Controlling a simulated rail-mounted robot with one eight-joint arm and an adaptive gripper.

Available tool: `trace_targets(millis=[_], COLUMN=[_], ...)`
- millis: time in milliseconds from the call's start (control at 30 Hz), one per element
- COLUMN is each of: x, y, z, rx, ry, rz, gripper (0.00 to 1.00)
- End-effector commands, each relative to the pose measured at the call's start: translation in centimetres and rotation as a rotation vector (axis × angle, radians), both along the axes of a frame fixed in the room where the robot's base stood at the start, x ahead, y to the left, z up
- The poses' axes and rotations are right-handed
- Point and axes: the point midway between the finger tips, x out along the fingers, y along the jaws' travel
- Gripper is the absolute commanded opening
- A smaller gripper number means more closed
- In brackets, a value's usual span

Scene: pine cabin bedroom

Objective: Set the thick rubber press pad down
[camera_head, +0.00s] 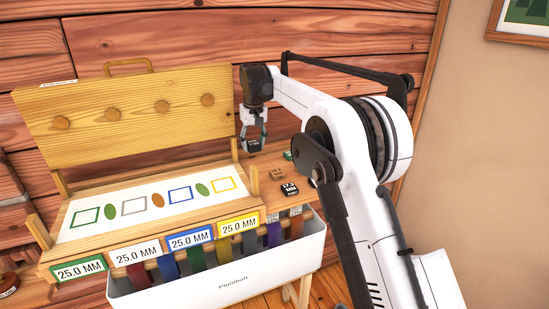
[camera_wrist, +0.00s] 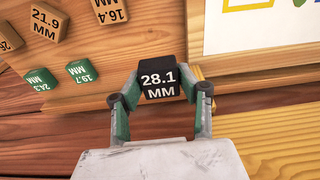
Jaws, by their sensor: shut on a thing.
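A black block marked 28.1 MM (camera_wrist: 160,78), which I take to be the thick rubber press pad, sits between the fingers of my gripper (camera_head: 253,143). In the wrist view my gripper (camera_wrist: 161,92) is shut on it from both sides, with its label facing the camera. In the head view the block is small and dark at the fingertips, over the wooden bench right of the white marked panel (camera_head: 140,232). I cannot tell whether its underside touches the bench.
Loose blocks lie nearby: a wooden 21.9 MM block (camera_wrist: 47,20), a wooden 16.4 MM block (camera_wrist: 109,10), green blocks (camera_wrist: 82,71) and a black block (camera_head: 289,189). An upright peg board (camera_head: 120,90) stands behind the panel. A white bin (camera_head: 215,287) with coloured strips hangs in front.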

Motion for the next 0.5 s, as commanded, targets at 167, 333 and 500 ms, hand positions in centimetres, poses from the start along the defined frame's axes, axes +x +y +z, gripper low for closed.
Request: trace_targets(millis=[167,333,500], x=[2.6,4.2,4.6], y=[-2.4,-3.8,-4.2], z=[-2.0,-3.3,-4.0], rx=[0.0,0.0,0.0], ry=[0.0,0.0,0.0], rz=[-0.002,-0.001,0.0], gripper=[0.08,0.08,0.08])
